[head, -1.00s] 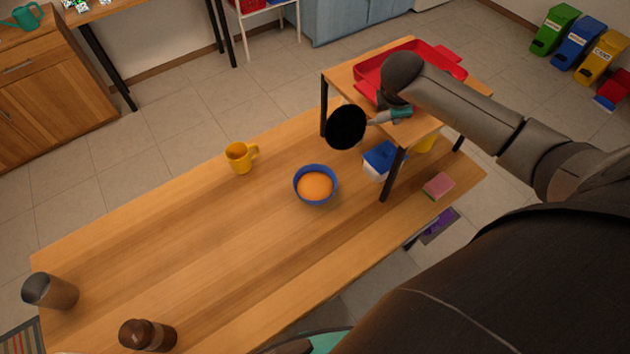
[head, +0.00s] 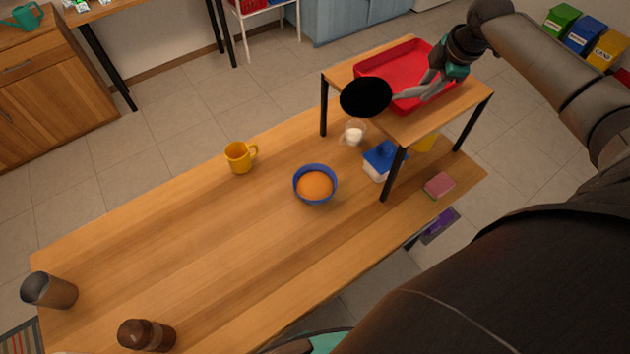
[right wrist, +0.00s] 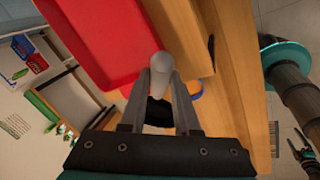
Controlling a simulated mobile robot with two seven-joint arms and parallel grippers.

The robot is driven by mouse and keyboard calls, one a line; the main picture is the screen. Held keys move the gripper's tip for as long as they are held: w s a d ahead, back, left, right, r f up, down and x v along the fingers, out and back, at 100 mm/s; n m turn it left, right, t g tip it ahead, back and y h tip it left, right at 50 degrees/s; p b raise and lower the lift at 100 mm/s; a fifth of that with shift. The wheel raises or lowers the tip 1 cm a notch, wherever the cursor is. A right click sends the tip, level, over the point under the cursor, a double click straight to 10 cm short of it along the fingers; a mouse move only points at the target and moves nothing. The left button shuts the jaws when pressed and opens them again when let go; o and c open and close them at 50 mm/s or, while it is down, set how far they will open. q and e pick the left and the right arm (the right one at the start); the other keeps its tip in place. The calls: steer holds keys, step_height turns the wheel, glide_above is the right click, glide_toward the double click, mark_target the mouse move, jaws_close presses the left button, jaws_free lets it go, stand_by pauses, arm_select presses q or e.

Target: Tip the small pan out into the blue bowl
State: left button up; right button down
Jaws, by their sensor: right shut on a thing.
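The small pan (head: 366,97) is black and round, in the air by the near-left corner of the raised shelf. My right gripper (head: 432,86) is shut on its grey handle, which also shows between the fingers in the right wrist view (right wrist: 164,72). I cannot tell from its black face whether the pan holds anything. The blue bowl (head: 314,203) stands upright on the table, below and left of the pan, with orange contents inside. My left gripper (right wrist: 304,148) seems to show small at the right wrist view's right edge, its jaws unclear.
The raised shelf (head: 345,78) carries a red tray (head: 385,62). Below it are a small glass with white contents (head: 353,134), a blue-lidded tub (head: 380,165) and a pink sponge (head: 440,185). A yellow mug (head: 238,157) stands left of the bowl. The table's middle is clear.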

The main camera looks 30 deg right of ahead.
steer(key=shift+d+f, duration=0.15)
steer(key=shift+d, duration=0.2)
steer(key=shift+d+f+y+b, duration=0.5)
steer(key=shift+d+y+b, duration=0.2)
steer(key=shift+b, duration=0.15)
steer(key=shift+d+f+m+y+b, duration=0.15)
steer(key=shift+d+f+y+b, duration=0.35)
steer(key=shift+b, duration=0.6)
steer(key=shift+d+f+m+y+b, duration=0.2)
steer(key=shift+d+y+b, duration=0.3)
steer(key=shift+b, duration=0.6)
step_height(320, 180, up, 5)
steer(key=p, duration=0.4)
